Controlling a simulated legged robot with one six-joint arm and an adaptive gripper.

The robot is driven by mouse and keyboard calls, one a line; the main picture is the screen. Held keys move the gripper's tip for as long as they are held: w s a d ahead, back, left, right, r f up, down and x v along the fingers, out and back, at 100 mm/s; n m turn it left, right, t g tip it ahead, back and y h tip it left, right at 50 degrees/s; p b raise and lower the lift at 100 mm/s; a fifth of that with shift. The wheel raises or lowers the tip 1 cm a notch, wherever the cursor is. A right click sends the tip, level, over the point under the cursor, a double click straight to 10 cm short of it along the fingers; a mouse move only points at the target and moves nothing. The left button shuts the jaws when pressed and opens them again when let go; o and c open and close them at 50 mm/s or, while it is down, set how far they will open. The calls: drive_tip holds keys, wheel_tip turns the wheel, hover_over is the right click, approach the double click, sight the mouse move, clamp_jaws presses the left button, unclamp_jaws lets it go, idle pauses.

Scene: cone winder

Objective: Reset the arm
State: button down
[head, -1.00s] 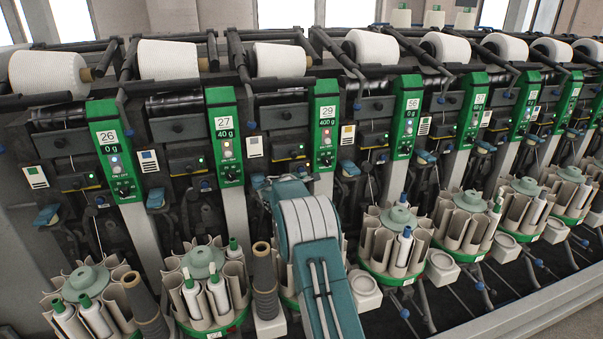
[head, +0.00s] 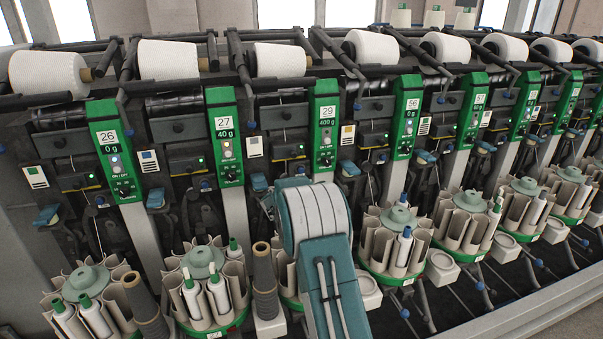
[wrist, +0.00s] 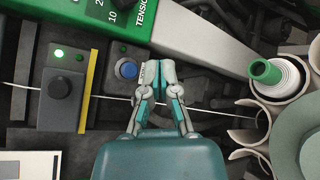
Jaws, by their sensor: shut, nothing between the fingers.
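My gripper (wrist: 157,78) shows in the wrist view with its two fingers together and nothing between them. It points at the front of a winding unit, close to a blue round button (wrist: 126,69) and a dark knob (wrist: 60,87). A thin white yarn (wrist: 205,108) runs across behind the fingers. In the head view my teal and grey arm stands in front of the unit marked 29 (head: 325,112), and it hides my gripper and part of that unit's bobbin magazine.
A green-tipped bobbin (wrist: 272,72) stands in a magazine to the right in the wrist view. In the head view, bobbin magazines (head: 398,240) line the front, with dark conical posts (head: 264,280) beside my arm. White yarn cones (head: 275,60) sit along the top.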

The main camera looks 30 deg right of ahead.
idle(0.5)
drive_tip(key=s+a+r+m+g+y, duration=0.2)
drive_tip(key=s+a+r+m, duration=0.2)
drive_tip(key=s+a+r, duration=0.45)
drive_tip(key=s+a+r+m+g+y, duration=0.15)
drive_tip(key=s+a+r+m, duration=0.3)
drive_tip(key=s, duration=0.65)
drive_tip(key=s+a+f+m+y, duration=0.1)
drive_tip(key=s+a+y, duration=0.4)
drive_tip(key=s+a, duration=0.5)
drive_tip(key=s+a+f+m+t+y, duration=0.1)
drive_tip(key=s+a+m+y, duration=0.2)
drive_tip(key=s+a, duration=0.7)
drive_tip(key=s+y, duration=0.1)
drive_tip(key=s, duration=0.2)
drive_tip(key=shift+s+f+y, duration=0.25)
drive_tip(key=shift+s+y, duration=0.1)
drive_tip(key=shift+s, duration=0.05)
